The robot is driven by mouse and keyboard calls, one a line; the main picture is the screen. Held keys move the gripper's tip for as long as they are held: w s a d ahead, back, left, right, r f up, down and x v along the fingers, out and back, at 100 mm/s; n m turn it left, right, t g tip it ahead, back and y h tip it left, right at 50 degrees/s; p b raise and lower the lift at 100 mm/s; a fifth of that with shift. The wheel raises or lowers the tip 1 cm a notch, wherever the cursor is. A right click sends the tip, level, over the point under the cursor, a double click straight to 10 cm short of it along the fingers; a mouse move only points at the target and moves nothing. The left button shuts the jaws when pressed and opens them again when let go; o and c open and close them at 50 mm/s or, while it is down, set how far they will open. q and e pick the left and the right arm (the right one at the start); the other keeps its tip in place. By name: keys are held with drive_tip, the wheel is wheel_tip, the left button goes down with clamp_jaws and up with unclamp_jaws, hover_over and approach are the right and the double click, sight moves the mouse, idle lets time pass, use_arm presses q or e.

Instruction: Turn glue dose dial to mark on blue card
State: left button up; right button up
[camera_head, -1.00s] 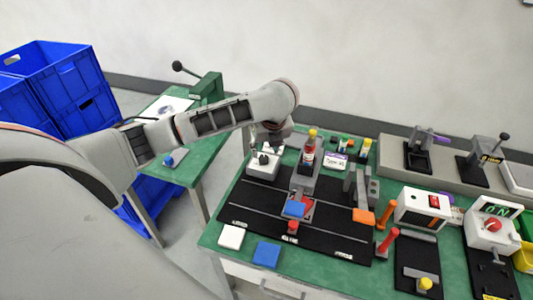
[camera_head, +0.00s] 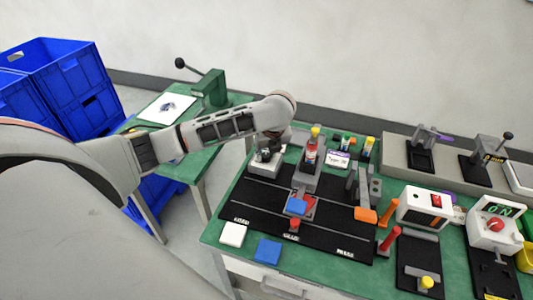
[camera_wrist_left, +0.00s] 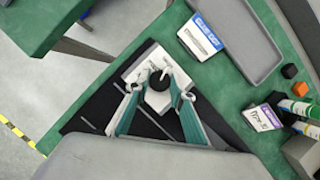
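The glue dose dial is a round black knob (camera_wrist_left: 159,82) on a white box (camera_wrist_left: 139,66) in the left wrist view. In the head view the white box (camera_head: 258,170) stands at the left end of the black mat, partly under my gripper. My left gripper (camera_wrist_left: 158,72) reaches over the box, one finger on each side of the knob. It looks open around the knob; I cannot tell whether the fingers touch it. The blue-edged card (camera_wrist_left: 203,36) lies beyond the box in the wrist view; its mark is too small to read. My right gripper is not in view.
A purple-edged card (camera_head: 336,160) and several small bottles stand behind the mat. A red bottle in a grey stand (camera_head: 310,176) is right of the white box. White and blue squares (camera_head: 267,251) lie at the green table's front edge. A grey tray (camera_wrist_left: 245,45) is near the card.

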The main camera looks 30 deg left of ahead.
use_arm(q)
drive_tip(key=shift+o, duration=0.2)
drive_tip(key=shift+n, duration=0.4)
drive_tip(key=n, duration=0.2)
drive_tip(key=n+g, duration=0.1)
drive_tip(key=shift+w+n+g+y, duration=0.15)
drive_tip(key=shift+n+g+y, duration=0.15)
drive_tip(key=shift+n+y, duration=0.1)
drive_tip(key=n+g, duration=0.1)
drive_tip(key=n, duration=0.3)
drive_tip(key=shift+w+n+g, duration=0.1)
drive_tip(key=shift+n+g, duration=0.3)
drive_tip(key=shift+d+n, duration=0.1)
drive_tip(key=shift+n, duration=0.2)
drive_tip(key=o, duration=1.1)
drive_tip(key=shift+c, duration=0.2)
drive_tip(key=v, duration=1.2)
